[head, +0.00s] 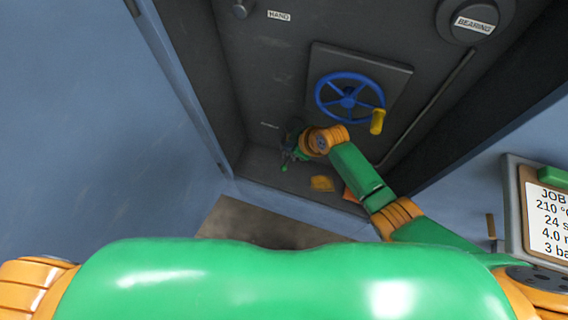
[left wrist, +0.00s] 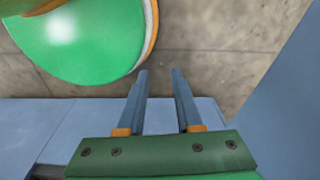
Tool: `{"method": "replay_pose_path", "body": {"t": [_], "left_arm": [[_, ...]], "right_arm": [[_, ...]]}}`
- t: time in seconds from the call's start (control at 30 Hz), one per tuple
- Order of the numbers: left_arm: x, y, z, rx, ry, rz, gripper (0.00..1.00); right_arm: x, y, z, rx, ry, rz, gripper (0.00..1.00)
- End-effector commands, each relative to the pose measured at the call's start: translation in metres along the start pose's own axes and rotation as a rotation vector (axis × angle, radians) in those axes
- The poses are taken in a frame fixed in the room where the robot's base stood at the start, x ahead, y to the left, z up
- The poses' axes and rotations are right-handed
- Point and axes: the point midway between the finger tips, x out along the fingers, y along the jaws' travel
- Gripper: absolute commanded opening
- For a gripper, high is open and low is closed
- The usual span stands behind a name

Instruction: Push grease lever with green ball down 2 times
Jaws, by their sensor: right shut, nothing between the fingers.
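The small green ball (head: 284,168) of the grease lever shows low in the dark recess in the head view. Most of the lever is hidden behind my right gripper or too small to make out. My right gripper (head: 289,156) is shut and empty, right beside the ball and just above it in the picture. I cannot tell whether it touches the lever. My left gripper (left wrist: 160,78) shows in the left wrist view, with its two fingers apart and nothing between them. It points at bare floor, away from the lever.
A blue handwheel (head: 350,91) with a yellow handle (head: 377,121) is mounted above my right forearm. A yellow-orange piece (head: 322,183) lies on the recess floor. Blue panels border the recess. A job board (head: 548,215) hangs at the right.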

Motion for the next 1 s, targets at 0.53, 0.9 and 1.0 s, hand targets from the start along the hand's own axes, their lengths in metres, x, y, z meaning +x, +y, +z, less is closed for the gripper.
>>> {"method": "replay_pose_path", "body": {"t": [0.53, 0.9, 1.0], "left_arm": [[0.0000, -0.0001, -0.0001, 0.000, 0.000, 0.000, 0.00], [0.0000, -0.0001, 0.0000, 0.000, 0.000, 0.000, 0.00], [0.0000, -0.0001, 0.0000, 0.000, 0.000, 0.000, 0.00]], "right_arm": [[0.0000, 0.0000, 0.0000, 0.000, 0.000, 0.000, 0.00], [0.0000, 0.0000, 0.0000, 0.000, 0.000, 0.000, 0.00], [0.0000, 0.0000, 0.0000, 0.000, 0.000, 0.000, 0.00]]}}
